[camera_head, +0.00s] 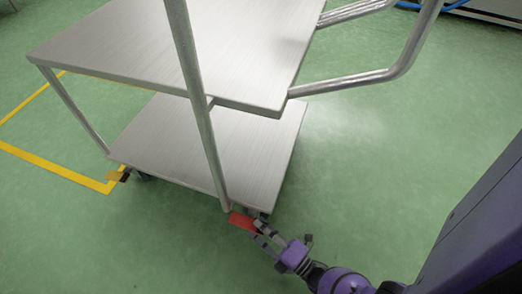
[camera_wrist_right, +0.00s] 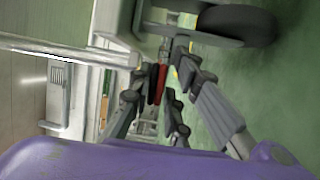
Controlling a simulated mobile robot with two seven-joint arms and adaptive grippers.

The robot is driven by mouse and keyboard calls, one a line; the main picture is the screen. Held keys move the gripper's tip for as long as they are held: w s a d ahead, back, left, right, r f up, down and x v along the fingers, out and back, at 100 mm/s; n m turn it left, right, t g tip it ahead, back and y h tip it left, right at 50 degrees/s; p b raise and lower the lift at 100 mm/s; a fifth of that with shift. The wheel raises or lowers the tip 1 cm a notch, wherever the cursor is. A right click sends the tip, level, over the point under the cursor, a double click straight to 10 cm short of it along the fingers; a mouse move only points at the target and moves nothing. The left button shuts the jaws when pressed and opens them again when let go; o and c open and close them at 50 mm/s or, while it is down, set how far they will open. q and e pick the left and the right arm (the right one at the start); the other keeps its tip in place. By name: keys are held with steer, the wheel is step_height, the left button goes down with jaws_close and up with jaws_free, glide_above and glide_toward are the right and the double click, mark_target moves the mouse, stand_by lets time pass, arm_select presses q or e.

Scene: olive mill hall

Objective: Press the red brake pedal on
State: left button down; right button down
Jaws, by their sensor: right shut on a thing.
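The red brake pedal (camera_head: 242,221) sticks out at the near lower corner of a metal cart (camera_head: 200,160), close to the floor. My right gripper (camera_head: 259,234) reaches it from the lower right. In the right wrist view, the red pedal (camera_wrist_right: 161,84) lies between the fingers of my right gripper (camera_wrist_right: 158,92), which is shut on it. The fingers hide part of the pedal. A caster wheel (camera_wrist_right: 238,24) shows just beyond the gripper in that view. My left gripper is not in view.
The cart has an upper shelf (camera_head: 170,45), a lower shelf (camera_head: 200,140), upright posts and a tubular handle (camera_head: 350,82) at the right. A yellow floor marking (camera_head: 60,170) lies at the left. Green floor to the right of the cart is clear.

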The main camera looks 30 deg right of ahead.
steer(key=c, duration=1.8)
jaws_free()
steer(key=shift+w+d+r, duration=0.15)
steer(key=shift+w+r, duration=0.15)
steer(key=shift+r, duration=0.25)
steer(key=shift+s+f, duration=0.25)
steer(key=shift+s, duration=0.1)
steer(key=v, duration=1.1)
steer(key=shift+s, duration=0.35)
steer(key=shift+f, duration=0.15)
